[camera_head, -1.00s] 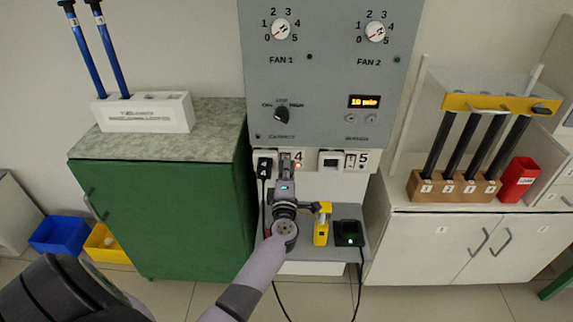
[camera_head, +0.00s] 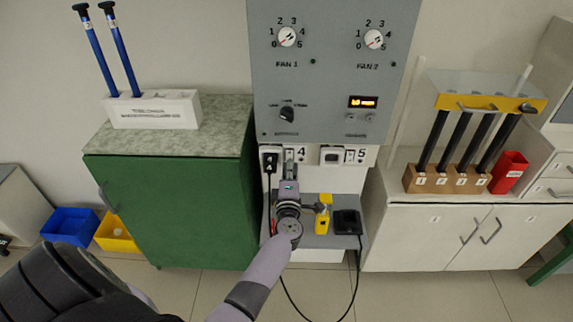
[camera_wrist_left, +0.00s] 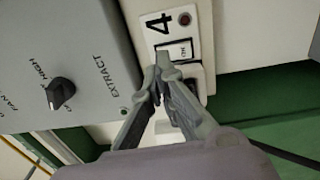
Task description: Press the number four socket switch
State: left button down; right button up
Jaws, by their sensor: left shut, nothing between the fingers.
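The number four socket (camera_head: 301,154) is on the white strip below the grey panel, with a black plug (camera_head: 269,161) in its left part. In the left wrist view its switch (camera_wrist_left: 181,50) is a white rocker beside the printed 4, and the small indicator (camera_wrist_left: 184,19) looks dull red. My left gripper (camera_head: 289,160) is shut and empty, and partly covers the socket in the head view. In the wrist view its fingertips (camera_wrist_left: 165,68) are at the switch's edge; I cannot tell whether they touch. My right gripper is not in view.
The number five socket (camera_head: 332,155) is just to the right. A yellow device (camera_head: 322,218) and a black charger (camera_head: 347,222) stand on the shelf below, with a cable hanging down. A green cabinet (camera_head: 175,210) is at left, a white cabinet (camera_head: 420,230) at right.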

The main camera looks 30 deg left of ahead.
pick_arm(q)
jog(key=v, duration=0.9)
jog(key=shift+d+r, duration=0.15)
jog(key=shift+r, duration=0.35)
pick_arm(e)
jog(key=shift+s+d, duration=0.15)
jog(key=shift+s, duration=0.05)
